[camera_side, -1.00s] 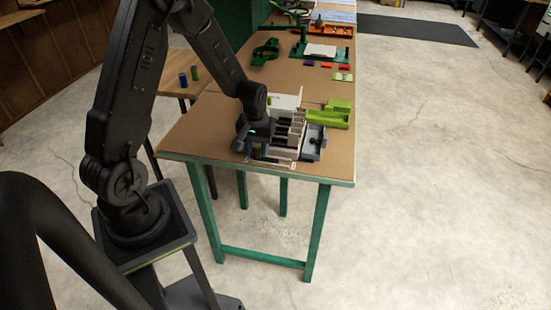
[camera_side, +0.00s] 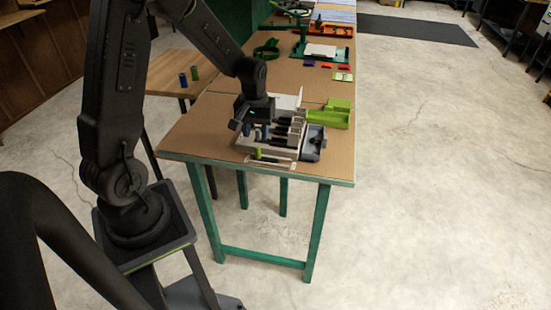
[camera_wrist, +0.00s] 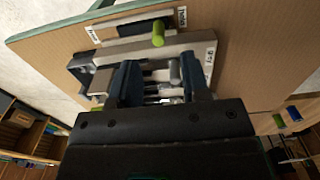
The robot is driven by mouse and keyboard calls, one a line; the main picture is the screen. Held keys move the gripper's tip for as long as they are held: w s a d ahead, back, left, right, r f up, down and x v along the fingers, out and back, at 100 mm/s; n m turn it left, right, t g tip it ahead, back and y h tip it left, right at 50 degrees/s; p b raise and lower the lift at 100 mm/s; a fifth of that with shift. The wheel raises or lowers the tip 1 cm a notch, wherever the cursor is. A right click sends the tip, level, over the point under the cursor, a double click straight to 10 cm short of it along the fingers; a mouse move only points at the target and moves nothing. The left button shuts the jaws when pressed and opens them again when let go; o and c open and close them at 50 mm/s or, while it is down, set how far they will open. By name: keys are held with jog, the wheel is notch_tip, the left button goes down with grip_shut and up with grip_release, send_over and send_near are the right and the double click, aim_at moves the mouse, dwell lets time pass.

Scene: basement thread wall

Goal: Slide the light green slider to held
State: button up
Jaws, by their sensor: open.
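The light green slider (camera_side: 258,153) is a small upright peg in a slotted strip (camera_side: 280,163) at the near edge of the bench fixture. In the wrist view the slider (camera_wrist: 158,35) stands near the right end of the dark slot. A small label (camera_wrist: 181,17) lies beside that end and another (camera_wrist: 93,33) by the left end; their words are hard to read. My gripper (camera_wrist: 163,75) is open, its two dark blue fingers apart over the fixture. The slider is beyond the fingertips, not between them. In the side view my gripper (camera_side: 252,130) is just behind the slider.
A pale fixture with several dark slots (camera_side: 288,133) sits under and beside my gripper. A grey block (camera_side: 313,143) and a lime green part (camera_side: 335,115) stand to its right. Bare brown bench top (camera_side: 200,130) is free to the left.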

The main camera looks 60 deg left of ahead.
aim_at(257, 147)
jog(key=shift+r, duration=2)
jog(key=s+d+r+m+t, duration=0.5)
jog(key=s+d+r+m, duration=0.4)
jog(key=s+d+r, duration=0.5)
jog(key=d+r, duration=0.1)
jog(key=d, duration=0.1)
jog(key=shift+s+d+t, duration=0.15)
jog(key=shift+d+t, duration=0.15)
jog(key=shift+c, duration=0.2)
